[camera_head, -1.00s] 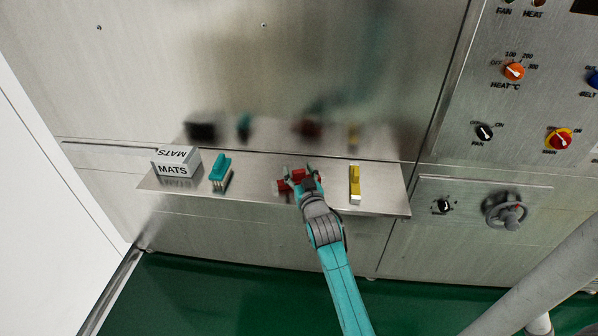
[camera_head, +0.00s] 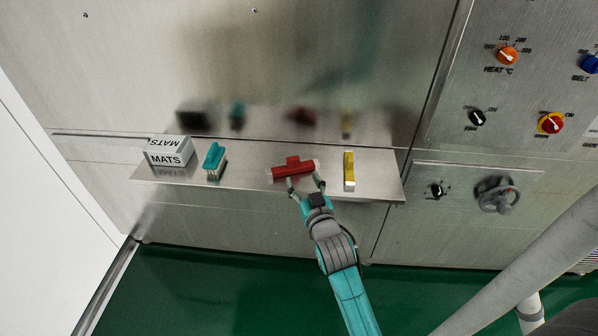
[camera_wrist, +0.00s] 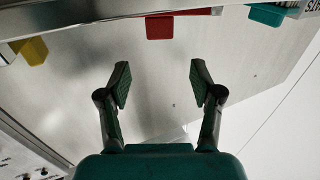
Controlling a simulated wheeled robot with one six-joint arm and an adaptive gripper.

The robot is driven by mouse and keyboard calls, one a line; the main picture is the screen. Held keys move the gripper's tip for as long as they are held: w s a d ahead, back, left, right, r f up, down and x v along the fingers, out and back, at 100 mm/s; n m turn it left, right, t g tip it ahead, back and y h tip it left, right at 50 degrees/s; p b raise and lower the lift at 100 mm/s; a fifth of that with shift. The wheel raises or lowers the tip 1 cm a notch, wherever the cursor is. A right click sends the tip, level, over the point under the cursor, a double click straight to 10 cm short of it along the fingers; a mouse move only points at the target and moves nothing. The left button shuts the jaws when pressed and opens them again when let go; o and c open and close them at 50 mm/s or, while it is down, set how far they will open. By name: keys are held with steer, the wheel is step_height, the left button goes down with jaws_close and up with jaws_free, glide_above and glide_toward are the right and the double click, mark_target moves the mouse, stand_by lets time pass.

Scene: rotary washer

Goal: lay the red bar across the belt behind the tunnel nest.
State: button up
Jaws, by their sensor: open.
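The red bar (camera_head: 294,169) lies on the steel shelf (camera_head: 250,184), with a raised red part at its middle and pale ends. It also shows in the wrist view as a red block (camera_wrist: 160,26) at the top, beyond my fingers. My gripper (camera_head: 306,184) is open and empty at the shelf's front edge, just in front of the bar. In the wrist view its two fingers (camera_wrist: 160,78) stand wide apart with nothing between them. I cannot make out the belt or the tunnel nest in either view.
A white MATS box (camera_head: 168,152) and a teal brush-like block (camera_head: 214,160) stand on the shelf to the left. A yellow bar (camera_head: 349,170) lies to the right. A control panel with knobs and a grey handwheel (camera_head: 497,196) is further right. A pale pipe crosses the lower right.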

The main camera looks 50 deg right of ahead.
steer(key=shift+v, duration=0.8)
steer(key=s+a+f+n+y, duration=0.2)
steer(key=s+a+f, duration=0.2)
steer(key=s+a, duration=0.4)
steer(key=s+a+f+n+y, duration=0.1)
steer(key=s+a+f+y, duration=0.25)
steer(key=s+a, duration=0.4)
steer(key=s+a+r+n+y, duration=0.1)
steer(key=s+a, duration=0.3)
steer(key=s, duration=0.5)
steer(key=s+a+r+n+y, duration=0.1)
steer(key=s+a, duration=0.3)
steer(key=s, duration=0.5)
steer(key=shift+a+n+g+y, duration=0.3)
steer(key=shift+a+y, duration=0.05)
steer(key=shift+y, duration=0.3)
steer(key=shift+s+r, duration=0.15)
steer(key=shift+s, duration=0.3)
steer(key=shift+c, duration=0.2)
steer(key=shift+s+a+r, duration=0.1)
steer(key=shift+s, duration=0.1)
steer(key=c, duration=0.4)
steer(key=shift+w, duration=0.1)
